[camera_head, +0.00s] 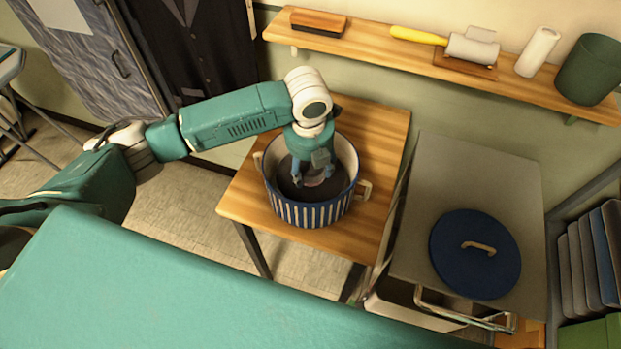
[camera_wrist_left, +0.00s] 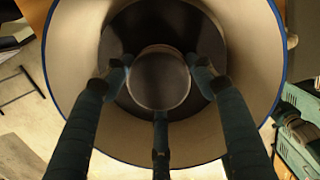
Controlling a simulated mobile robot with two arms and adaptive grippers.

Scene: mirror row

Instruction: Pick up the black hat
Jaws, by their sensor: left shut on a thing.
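The black hat (camera_head: 288,184) sits inside a round hat box (camera_head: 310,213) with blue and white stripes and a pale inside. My left gripper (camera_head: 312,178) reaches down into the box from above. In the left wrist view, the fingers of my left gripper (camera_wrist_left: 159,72) are closed around the hat's round crown (camera_wrist_left: 160,85), with the dark brim spreading around it inside the box wall (camera_wrist_left: 75,70). I cannot tell whether the hat is off the box floor. My right gripper is not in view.
The box stands on a wooden table (camera_head: 376,130). A blue round lid (camera_head: 455,265) with a handle lies on a grey-topped cart (camera_head: 470,165) to the right. A wall shelf (camera_head: 375,42) behind carries a brush (camera_head: 318,22), a lint roller (camera_head: 471,48) and a green bin (camera_head: 590,70).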

